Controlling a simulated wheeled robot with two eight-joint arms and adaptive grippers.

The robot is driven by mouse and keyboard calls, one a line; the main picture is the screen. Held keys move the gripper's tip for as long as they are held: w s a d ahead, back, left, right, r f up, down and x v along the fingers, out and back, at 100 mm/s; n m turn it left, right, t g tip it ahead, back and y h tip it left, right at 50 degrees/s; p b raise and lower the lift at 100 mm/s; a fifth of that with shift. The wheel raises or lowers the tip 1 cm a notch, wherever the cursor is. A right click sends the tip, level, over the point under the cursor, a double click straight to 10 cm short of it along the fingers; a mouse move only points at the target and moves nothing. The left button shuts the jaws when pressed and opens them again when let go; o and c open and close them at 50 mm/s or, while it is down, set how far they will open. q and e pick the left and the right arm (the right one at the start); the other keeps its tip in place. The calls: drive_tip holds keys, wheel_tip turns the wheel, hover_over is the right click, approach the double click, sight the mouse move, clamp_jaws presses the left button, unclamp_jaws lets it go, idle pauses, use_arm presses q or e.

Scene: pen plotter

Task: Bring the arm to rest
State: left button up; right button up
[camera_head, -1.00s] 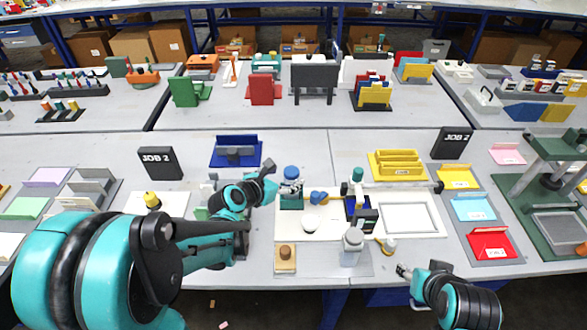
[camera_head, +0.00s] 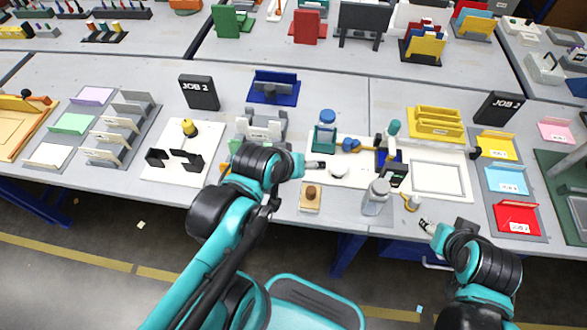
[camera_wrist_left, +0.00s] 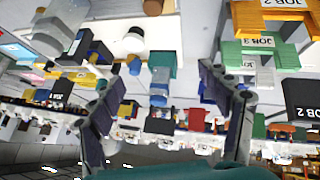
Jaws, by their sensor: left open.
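My left arm comes up from the bottom in the head view. Its gripper (camera_head: 316,165) is above the front of the table, just left of a white round object (camera_head: 338,172) and nearer me than the blue-capped jar in a teal holder (camera_head: 325,137). In the left wrist view the two dark fingers stand wide apart with nothing gripped between them (camera_wrist_left: 158,80). My right gripper (camera_head: 428,227) is low at the table's front edge, right of centre. It is too small to tell whether it is open or shut.
A wooden block with a brown knob (camera_head: 310,197) and a clear bottle (camera_head: 376,196) stand close by at the front edge. A black JOB 2 sign (camera_head: 199,92), a blue rack (camera_head: 274,88) and a yellow rack (camera_head: 436,124) stand behind. Floor shows in front of the table.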

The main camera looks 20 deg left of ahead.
use_arm(q)
drive_tip(key=s+m, duration=0.1)
drive_tip(key=m, duration=0.1)
drive_tip(key=s+m, duration=0.1)
drive_tip(key=m, duration=0.1)
drive_tip(key=shift+s+a+y, duration=0.2)
drive_tip(key=shift+a+y, duration=0.15)
drive_tip(key=shift+y, duration=0.05)
